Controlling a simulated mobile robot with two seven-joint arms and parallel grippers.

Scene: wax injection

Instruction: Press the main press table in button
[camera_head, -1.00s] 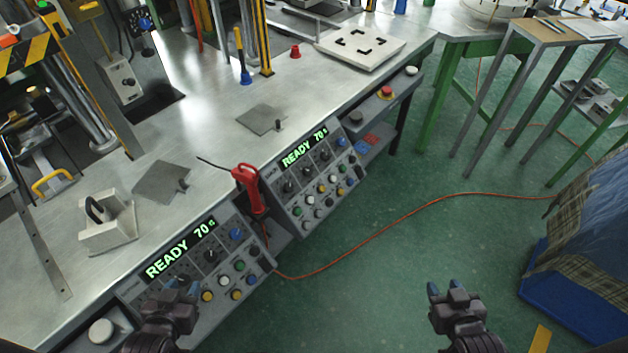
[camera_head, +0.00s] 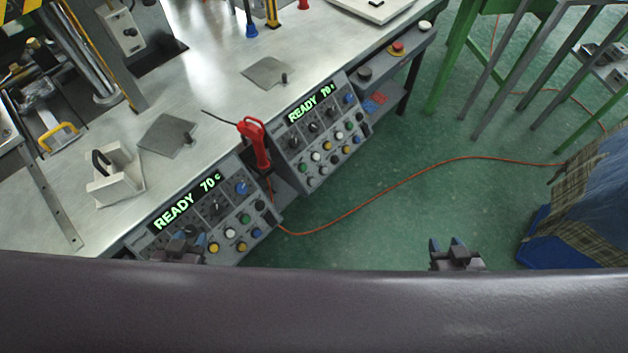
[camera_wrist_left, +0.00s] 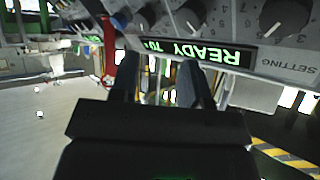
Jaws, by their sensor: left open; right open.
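Two grey control panels hang on the bench front, each with a green READY 70 display, knobs and coloured buttons. The near-left panel (camera_head: 196,232) has blue, white, green and yellow buttons in its lower right part. The other panel (camera_head: 318,140) is further back to the right. No button label is legible, so I cannot tell which is the table-in button. My left gripper (camera_head: 184,240) is open and empty in front of the near-left panel's lower left part. The left wrist view shows its fingers (camera_wrist_left: 160,85) apart beside an upside-down READY display (camera_wrist_left: 205,52). My right gripper (camera_head: 448,246) is open and empty over the floor.
A red-handled tool (camera_head: 255,143) hangs between the panels. A white block with a black handle (camera_head: 116,178) and a flat plate (camera_head: 167,136) lie on the metal bench. An orange cable (camera_head: 400,182) crosses the green floor. My own dark body part fills the bottom.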

